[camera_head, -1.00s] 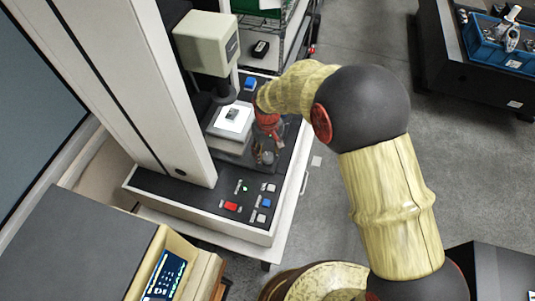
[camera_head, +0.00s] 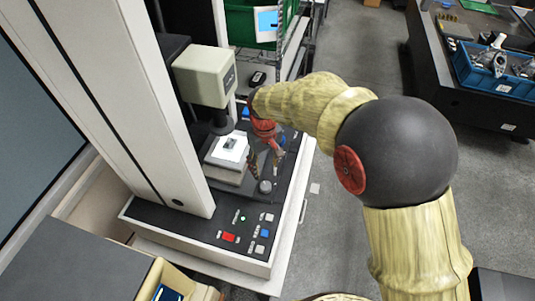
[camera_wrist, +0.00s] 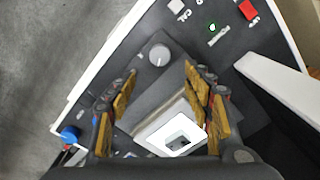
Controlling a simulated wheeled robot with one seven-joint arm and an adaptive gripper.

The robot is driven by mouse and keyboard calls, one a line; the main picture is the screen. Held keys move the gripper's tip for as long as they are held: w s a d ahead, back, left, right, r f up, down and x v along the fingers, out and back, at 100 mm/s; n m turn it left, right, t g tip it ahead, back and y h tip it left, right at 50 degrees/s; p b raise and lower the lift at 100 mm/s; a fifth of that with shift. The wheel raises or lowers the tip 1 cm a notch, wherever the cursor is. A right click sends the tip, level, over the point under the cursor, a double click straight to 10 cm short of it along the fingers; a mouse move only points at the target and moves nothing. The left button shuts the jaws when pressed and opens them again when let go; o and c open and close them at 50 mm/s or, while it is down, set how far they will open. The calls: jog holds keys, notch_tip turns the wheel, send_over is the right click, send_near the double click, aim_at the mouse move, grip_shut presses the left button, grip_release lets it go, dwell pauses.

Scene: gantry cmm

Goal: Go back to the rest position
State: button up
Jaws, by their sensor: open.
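My gripper (camera_head: 266,164) hangs over the black deck of the measuring machine, just right of its stage. In the wrist view my gripper (camera_wrist: 160,92) is open, with its tan-padded fingers well apart and nothing held between them. The stage carries a bright white plate (camera_head: 221,155) with a small grey part (camera_head: 230,143) on it. The plate (camera_wrist: 157,142) and the part (camera_wrist: 178,142) also show in the wrist view, close to the right finger. A grey knob (camera_head: 265,187) stands on the deck below my fingers.
The machine's pale head (camera_head: 205,76) and tall column (camera_head: 150,100) stand left of my gripper. Red, blue and white buttons (camera_head: 228,237) line the deck's front. A shelf with a green bin (camera_head: 240,22) is behind. Grey floor (camera_head: 355,60) is open toward a bench with a blue crate (camera_head: 500,80).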

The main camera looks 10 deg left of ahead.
jog(key=s+d+r+m+t+b, duration=0.2)
jog(key=s+d, duration=0.4)
jog(key=d, duration=0.4)
jog(key=s+d+r+m+t+b, duration=0.1)
jog(key=s+d+r+m+b, duration=0.2)
jog(key=s+d, duration=0.4)
jog(key=s+d+r+m+t+b, duration=0.2)
jog(key=s+d+r+b, duration=0.3)
jog(key=d, duration=0.8)
jog(key=shift+s+d+m+t+b, duration=0.35)
jog(key=shift+s+m+b, duration=0.35)
jog(key=shift+s, duration=0.55)
jog(key=shift+c, duration=0.8)
